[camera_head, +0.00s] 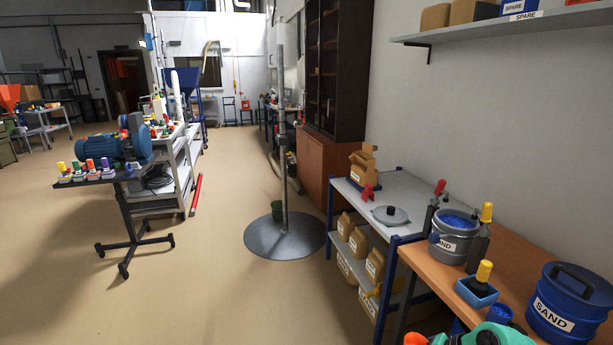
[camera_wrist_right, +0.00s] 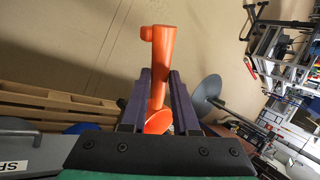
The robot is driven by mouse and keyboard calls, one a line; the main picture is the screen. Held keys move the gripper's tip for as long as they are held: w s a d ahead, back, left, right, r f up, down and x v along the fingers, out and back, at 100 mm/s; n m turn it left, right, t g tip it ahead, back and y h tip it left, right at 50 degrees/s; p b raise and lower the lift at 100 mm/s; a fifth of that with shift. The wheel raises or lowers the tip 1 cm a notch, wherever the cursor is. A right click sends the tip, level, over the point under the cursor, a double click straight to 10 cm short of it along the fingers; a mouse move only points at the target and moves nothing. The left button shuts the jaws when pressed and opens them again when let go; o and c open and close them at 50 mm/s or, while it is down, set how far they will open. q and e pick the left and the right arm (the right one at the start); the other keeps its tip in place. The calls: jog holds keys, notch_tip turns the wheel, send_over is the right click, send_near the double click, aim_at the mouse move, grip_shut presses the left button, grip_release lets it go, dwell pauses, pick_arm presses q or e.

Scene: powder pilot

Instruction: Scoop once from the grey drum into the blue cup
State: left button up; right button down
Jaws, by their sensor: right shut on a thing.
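The grey drum (camera_head: 452,247) stands open on the wooden bench at the right of the head view, labelled SAND, with blue powder (camera_head: 455,221) near its rim. A blue cup (camera_head: 500,313) stands nearer on the bench, partly hidden by my green right arm. My right gripper (camera_wrist_right: 160,72) is shut on an orange scoop (camera_wrist_right: 163,45) in the right wrist view. A bit of orange (camera_head: 415,339), likely the scoop, shows at the bottom edge of the head view. The scoop seems clear of the drum and cup. My left gripper is not in view.
A lidded blue SAND drum (camera_head: 567,312) stands at the bench's right. A blue tray (camera_head: 477,293) with a yellow-topped tool is between drum and cup. Upright tools flank the grey drum. A grey lid (camera_head: 390,214) lies on the table beyond.

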jog(key=s+a+r+n+g+y, duration=0.1)
jog(key=s+a+r+n+g, duration=0.1)
jog(key=s+a+n+g, duration=0.3)
jog(key=s+a+n, duration=0.1)
jog(key=s+n, duration=0.2)
jog(key=s, duration=0.1)
jog(key=shift+s+r+n, duration=0.3)
jog(key=shift+s+r, duration=0.05)
dwell(1.3)
